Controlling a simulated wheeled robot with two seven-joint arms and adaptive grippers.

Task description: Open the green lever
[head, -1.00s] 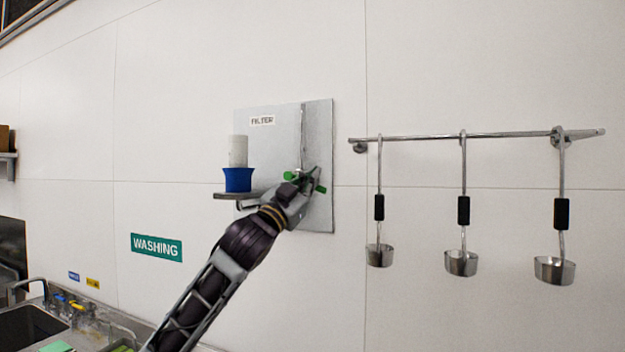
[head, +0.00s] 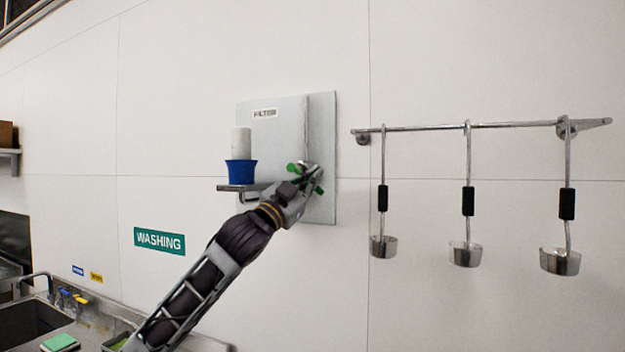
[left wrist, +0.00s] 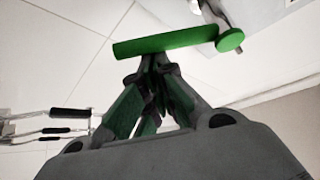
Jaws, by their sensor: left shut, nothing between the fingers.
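The green lever (head: 293,167) is on the grey filter panel on the wall, partly hidden by my left gripper in the head view. In the left wrist view it is a green bar (left wrist: 165,42) running across the top, with a round green end at the right. My left gripper (head: 307,177) is shut and empty. In the left wrist view its fingertips (left wrist: 158,62) meet just under the middle of the bar. I cannot tell whether they touch it. My right gripper is not in view.
A white cylinder in a blue cup (head: 240,172) sits on a small shelf left of the lever. Several ladles, including one (head: 467,200), hang from a rail (head: 480,126) at the right. A sink (head: 30,322) is at lower left. The wall between panel and ladles is clear.

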